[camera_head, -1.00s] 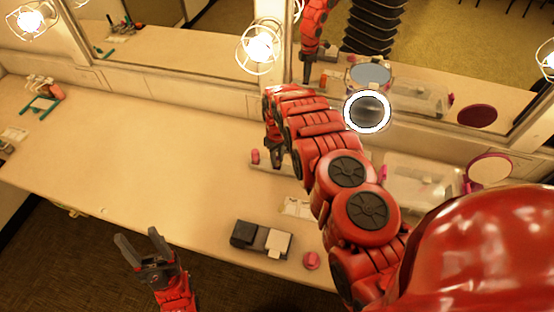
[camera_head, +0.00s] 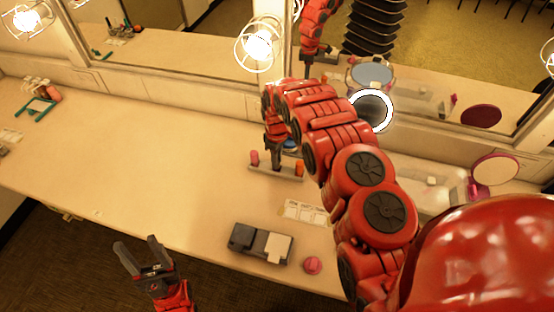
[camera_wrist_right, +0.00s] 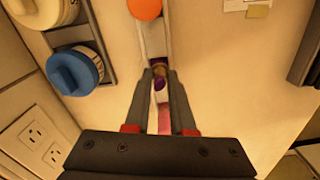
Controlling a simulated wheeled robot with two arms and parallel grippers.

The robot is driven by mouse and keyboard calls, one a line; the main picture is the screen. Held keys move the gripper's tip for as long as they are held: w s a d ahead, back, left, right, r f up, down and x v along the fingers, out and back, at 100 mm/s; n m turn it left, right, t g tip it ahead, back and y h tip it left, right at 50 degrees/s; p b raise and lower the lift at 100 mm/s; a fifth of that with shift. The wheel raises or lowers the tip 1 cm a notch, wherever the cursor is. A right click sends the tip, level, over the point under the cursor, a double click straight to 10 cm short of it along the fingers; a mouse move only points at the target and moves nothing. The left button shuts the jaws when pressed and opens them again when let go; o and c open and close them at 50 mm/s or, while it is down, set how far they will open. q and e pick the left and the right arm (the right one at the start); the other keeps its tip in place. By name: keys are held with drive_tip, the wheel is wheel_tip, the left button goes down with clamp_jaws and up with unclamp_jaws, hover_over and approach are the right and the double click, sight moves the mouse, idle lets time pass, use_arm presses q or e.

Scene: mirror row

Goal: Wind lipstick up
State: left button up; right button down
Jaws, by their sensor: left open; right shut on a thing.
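A pale lipstick stand (camera_head: 262,169) is on the counter below the mirror. A pink lipstick (camera_head: 254,157) stands at its left end and an orange one (camera_head: 299,167) at its right end. My right gripper (camera_head: 278,160) points down between them. In the right wrist view its fingertips (camera_wrist_right: 160,72) are shut on a small purple lipstick (camera_wrist_right: 159,78) with a dull gold part; the fingers hide its sides. The orange one shows beyond (camera_wrist_right: 145,7) and the pink one (camera_wrist_right: 163,120) lies behind the fingers. My left gripper (camera_head: 141,247) is open and empty off the counter's front edge.
Blue-lidded and cream-lidded jars (camera_wrist_right: 75,70) stand in a dark rack near the stand. A grey box (camera_head: 261,242) and a pink round item (camera_head: 312,265) are near the front edge. The left counter (camera_head: 130,150) is mostly clear.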

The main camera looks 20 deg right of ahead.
drive_tip(key=c, duration=0.7)
unclamp_jaws()
drive_tip(key=shift+c, duration=0.2)
drive_tip(key=shift+r, duration=0.1)
drive_tip(key=shift+r, duration=0.2)
wheel_tip(320, 180, up, 5)
drive_tip(key=shift+w+f+b, duration=0.1)
drive_tip(key=shift+f+b, duration=0.05)
drive_tip(key=shift+b, duration=0.85)
wheel_tip(320, 180, up, 12)
drive_tip(key=p, duration=1.1)
